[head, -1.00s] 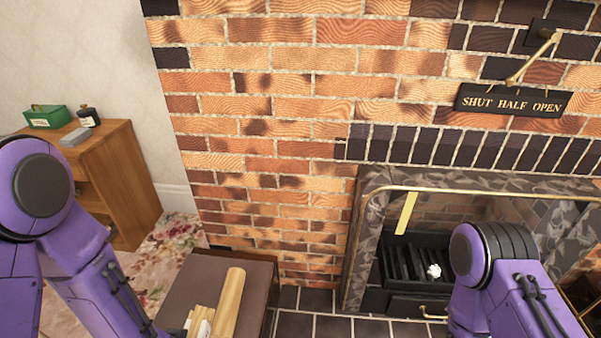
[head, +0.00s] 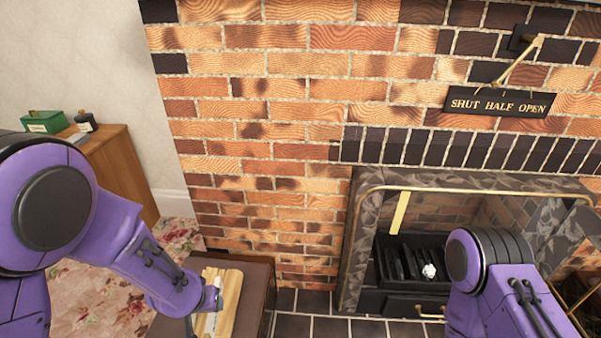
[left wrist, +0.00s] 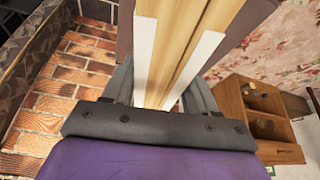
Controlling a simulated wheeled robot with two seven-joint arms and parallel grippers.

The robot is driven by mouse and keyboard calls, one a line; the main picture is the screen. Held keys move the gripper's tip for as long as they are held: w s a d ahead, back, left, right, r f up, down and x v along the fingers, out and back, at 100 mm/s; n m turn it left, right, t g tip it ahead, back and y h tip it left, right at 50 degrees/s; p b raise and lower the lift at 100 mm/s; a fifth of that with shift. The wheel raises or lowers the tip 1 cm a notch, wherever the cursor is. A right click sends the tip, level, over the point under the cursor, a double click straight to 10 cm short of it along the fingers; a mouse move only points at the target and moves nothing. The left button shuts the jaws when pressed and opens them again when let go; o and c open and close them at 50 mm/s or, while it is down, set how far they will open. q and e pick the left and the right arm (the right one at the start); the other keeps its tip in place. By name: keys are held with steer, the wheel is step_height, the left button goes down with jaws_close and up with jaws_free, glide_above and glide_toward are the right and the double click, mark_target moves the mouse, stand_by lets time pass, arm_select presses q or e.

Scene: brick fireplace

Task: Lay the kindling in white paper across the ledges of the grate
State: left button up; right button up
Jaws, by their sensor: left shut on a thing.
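Pale wooden kindling (head: 233,318) lies over a brown-topped stool at the bottom of the head view. In the left wrist view, the kindling (left wrist: 178,35) runs lengthwise between my left gripper's jaws. My left gripper (left wrist: 170,75) is shut on it. White strips flank the wood there; I cannot tell whether they are paper or finger faces. In the head view, my left gripper (head: 222,302) is mostly hidden by its arm. The black grate (head: 392,262) stands in the fireplace, partly behind my right arm. My right gripper is out of view.
A crumpled white lump (head: 429,271) sits on the grate. A pale upright strip (head: 400,212) hangs at the fireplace opening, below a brass rail (head: 450,190). The brown stool (head: 180,325) stands left of the dark hearth tiles (head: 312,302). A wooden cabinet (head: 125,165) is at left.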

arm_select(q)
steer(key=w+d+r, duration=0.3)
steer(key=w+r, duration=0.7)
steer(key=r, duration=0.4)
steer(key=s+p+v, duration=0.1)
steer(key=p+v, duration=1.5)
steer(key=p, duration=0.3)
steer(key=shift+s+a+m, duration=0.3)
steer(key=shift+a+m, duration=0.05)
steer(key=shift+m, duration=0.05)
